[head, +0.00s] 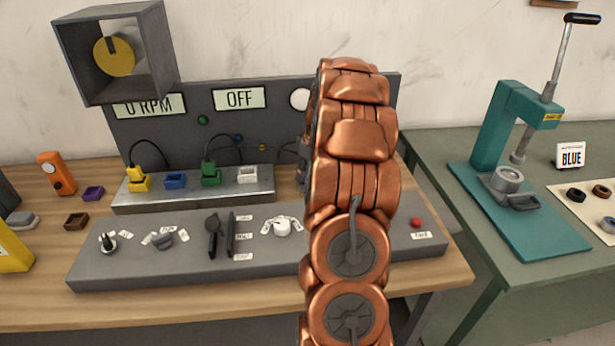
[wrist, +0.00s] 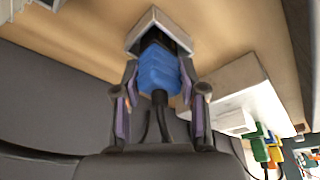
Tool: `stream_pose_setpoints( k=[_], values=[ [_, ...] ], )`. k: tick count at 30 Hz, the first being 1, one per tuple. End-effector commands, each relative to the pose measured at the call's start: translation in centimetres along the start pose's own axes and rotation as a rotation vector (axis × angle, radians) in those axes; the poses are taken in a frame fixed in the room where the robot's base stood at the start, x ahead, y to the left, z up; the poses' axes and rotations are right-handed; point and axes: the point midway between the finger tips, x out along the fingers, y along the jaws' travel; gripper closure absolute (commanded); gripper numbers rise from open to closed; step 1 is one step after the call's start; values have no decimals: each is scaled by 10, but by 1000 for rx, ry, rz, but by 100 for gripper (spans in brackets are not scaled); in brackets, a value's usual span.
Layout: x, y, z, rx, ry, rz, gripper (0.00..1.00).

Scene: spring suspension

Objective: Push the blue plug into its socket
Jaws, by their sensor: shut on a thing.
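In the wrist view, my gripper (wrist: 161,92) is shut on the blue plug (wrist: 158,70), with one finger on each side. A black cable runs from the plug down between the fingers. The plug's far end meets a pale square frame with a dark inside (wrist: 148,22); I cannot tell whether it is inside it or only in front of it. In the head view, the blue socket (head: 175,180) sits on the grey socket strip (head: 200,199), with no plug on it.
A yellow plug (head: 135,172) and a green plug (head: 209,168) with looping cables flank the blue socket. A white socket (head: 247,175) is to their right. The grey control panel (head: 180,264) with knobs stands in front. A teal press (head: 496,135) is on the right table.

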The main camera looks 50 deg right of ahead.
Motion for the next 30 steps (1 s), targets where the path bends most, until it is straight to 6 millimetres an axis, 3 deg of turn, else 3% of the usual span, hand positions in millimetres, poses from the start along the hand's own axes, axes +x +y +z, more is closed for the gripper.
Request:
stream_pose_setpoints(
  k=[5,17,30],
  values=[
    [0,0,0,0,0,0,94],
    [-3,0,-1,0,1,1,95],
    [-67,1,-20,-1,4,2,95]
  ],
)
